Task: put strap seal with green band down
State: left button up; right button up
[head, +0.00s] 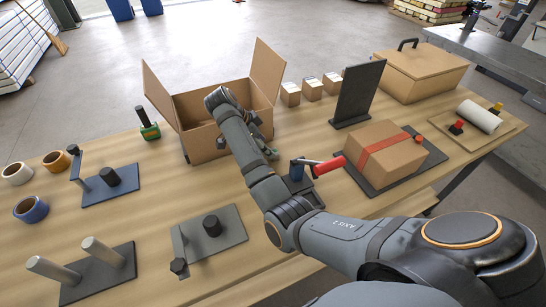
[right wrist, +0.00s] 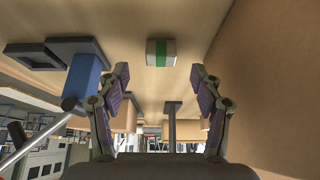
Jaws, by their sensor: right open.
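The strap seal with green band (right wrist: 161,52) is a small pale grey block with a green stripe across its middle. In the right wrist view it rests on the wooden table top, apart from both fingers and roughly centred between them. My right gripper (right wrist: 160,80) is open, with nothing between its fingers. In the head view the right gripper (head: 266,143) is partly hidden by my arm, beside the open carton. The seal cannot be made out there. My left gripper is not in view.
The open carton (head: 198,144) stands close to my right gripper; its wall (right wrist: 270,80) fills the right of the wrist view. A red-handled tool (head: 328,166) is close on the other side. A strapped box (head: 386,155) stands farther right.

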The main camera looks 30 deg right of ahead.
jog(key=p+x, duration=0.1)
jog(key=x, duration=0.4)
jog(key=shift+w+d, duration=0.15)
jog(key=shift+c, duration=1.3)
jog(key=c, duration=1.1)
notch_tip(320, 180, up, 5)
jog(key=shift+r+b, duration=0.2)
jog(key=shift+b, duration=0.1)
notch_tip(320, 180, up, 5)
jog(key=p, duration=0.3)
jog(key=shift+f+p, duration=0.1)
jog(key=shift+p, duration=0.2)
jog(key=shift+f, duration=0.1)
